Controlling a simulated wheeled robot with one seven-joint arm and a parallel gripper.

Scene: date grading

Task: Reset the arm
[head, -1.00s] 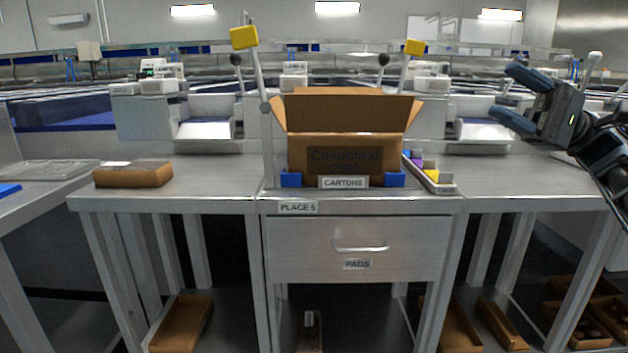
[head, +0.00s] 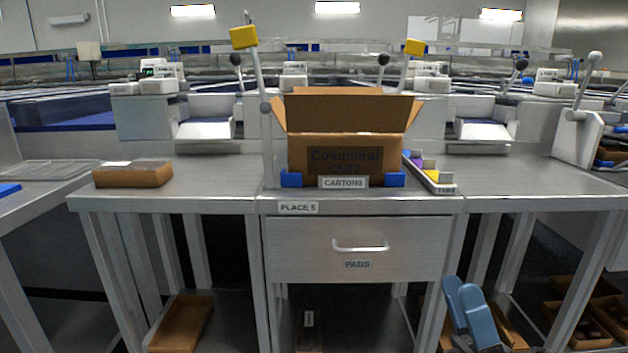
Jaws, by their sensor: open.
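My gripper (head: 468,292) shows at the bottom right of the head view, low in front of the workbench (head: 530,187). The rest of my arm is out of view below the frame.
An open cardboard carton (head: 335,155) stands on the bench between blue corner blocks (head: 292,179). A narrow tray (head: 436,184) of coloured pieces is to its right, a brown box (head: 133,174) to its left. A shut drawer (head: 300,245) is below. Cartons lie on the lower shelves.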

